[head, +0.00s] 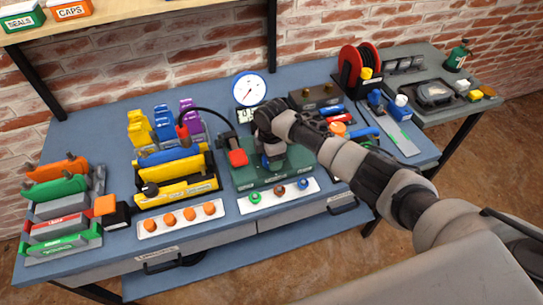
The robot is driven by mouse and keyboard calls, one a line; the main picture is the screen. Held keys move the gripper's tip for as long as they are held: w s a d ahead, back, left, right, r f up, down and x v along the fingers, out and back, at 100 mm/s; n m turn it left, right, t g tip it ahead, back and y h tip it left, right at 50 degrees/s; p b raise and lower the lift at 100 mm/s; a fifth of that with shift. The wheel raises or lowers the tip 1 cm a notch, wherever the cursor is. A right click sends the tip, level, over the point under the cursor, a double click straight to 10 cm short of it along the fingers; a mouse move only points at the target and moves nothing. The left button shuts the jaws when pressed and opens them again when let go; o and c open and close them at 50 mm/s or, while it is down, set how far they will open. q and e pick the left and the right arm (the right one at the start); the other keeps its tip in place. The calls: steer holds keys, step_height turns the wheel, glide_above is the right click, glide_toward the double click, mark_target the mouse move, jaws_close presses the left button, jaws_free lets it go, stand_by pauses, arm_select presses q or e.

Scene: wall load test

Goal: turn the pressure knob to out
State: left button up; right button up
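A green test unit (245,178) stands at the middle of the blue bench, with a round white dial gauge (249,88) and a small digital display behind it. My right arm reaches in from the right, and its dark gripper (270,158) points down over the unit's top. A bit of blue shows under the gripper; I cannot tell if it is the pressure knob. The gripper and wrist hide that spot, so finger opening and contact are unclear. My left gripper is not in view.
Yellow fixtures (178,178) stand left of the unit, with colored holders farther left. A red reel (360,65) and tools are at right. A shelf with bins (70,9) hangs upper left.

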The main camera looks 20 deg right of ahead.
steer(key=n, duration=0.4)
steer(key=shift+n+b, duration=0.3)
steer(key=n, duration=0.4)
steer(key=shift+b, duration=0.35)
steer(key=o, duration=0.9)
steer(key=shift+o, duration=0.2)
steer(key=shift+r, duration=0.15)
step_height(320, 180, up, 11)
steer(key=b, duration=0.1)
steer(key=shift+f, duration=0.2)
